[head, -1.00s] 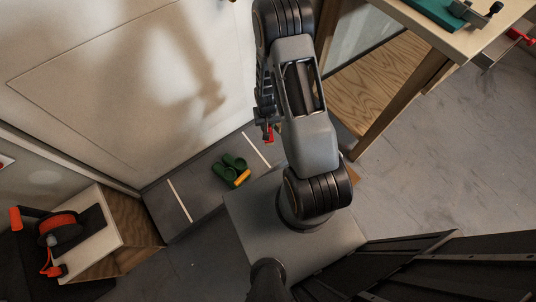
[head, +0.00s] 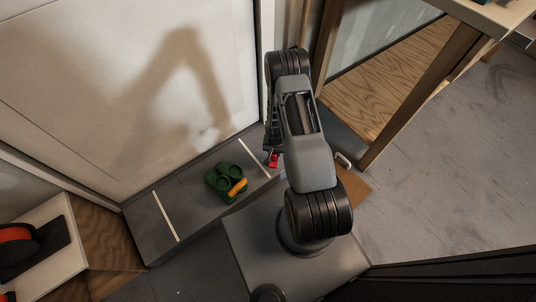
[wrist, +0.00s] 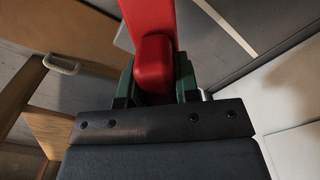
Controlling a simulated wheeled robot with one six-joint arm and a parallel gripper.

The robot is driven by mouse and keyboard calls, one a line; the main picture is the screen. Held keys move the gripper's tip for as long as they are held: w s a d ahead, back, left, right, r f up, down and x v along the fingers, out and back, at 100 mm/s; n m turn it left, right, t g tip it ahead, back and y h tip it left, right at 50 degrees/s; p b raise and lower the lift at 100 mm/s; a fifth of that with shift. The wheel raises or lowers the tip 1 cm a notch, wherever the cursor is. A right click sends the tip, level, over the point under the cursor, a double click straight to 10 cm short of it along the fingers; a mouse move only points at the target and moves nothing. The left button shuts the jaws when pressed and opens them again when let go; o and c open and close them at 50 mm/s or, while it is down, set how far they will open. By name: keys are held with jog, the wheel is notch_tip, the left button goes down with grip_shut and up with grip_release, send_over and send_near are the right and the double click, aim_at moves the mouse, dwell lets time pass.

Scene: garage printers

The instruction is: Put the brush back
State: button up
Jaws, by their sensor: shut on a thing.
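My gripper (wrist: 155,78) is shut on a red thing (wrist: 152,45), which looks like the brush's handle, held between its two dark green fingers. The rest of the brush is not clear in the wrist view, as the red part runs out of the top of the picture. In the head view the red thing (head: 272,160) shows as a small patch below my gripper (head: 270,148). A green object with round cups and a yellow block (head: 226,182) sits on the dark grey step to the left of my gripper, apart from it.
The dark grey step (head: 197,200) has white stripes and runs along a large pale door panel (head: 110,90). A wooden bench frame (head: 400,85) stands at right. A cabinet with an orange reel (head: 15,235) is at lower left. Brown cardboard (head: 355,190) lies beside my base.

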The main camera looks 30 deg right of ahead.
jog(key=shift+w+f+b, duration=0.8)
jog(key=shift+w+f, duration=0.3)
jog(key=shift+f, duration=0.5)
jog(key=shift+w+f+b, duration=0.75)
jog(key=shift+w+f, duration=0.35)
jog(key=shift+f, duration=0.5)
jog(key=shift+w+f+b, duration=0.8)
jog(key=shift+w+f, duration=0.3)
jog(key=shift+f, duration=0.5)
jog(key=shift+f, duration=0.2)
jog(key=o, duration=0.9)
jog(key=shift+r, duration=0.15)
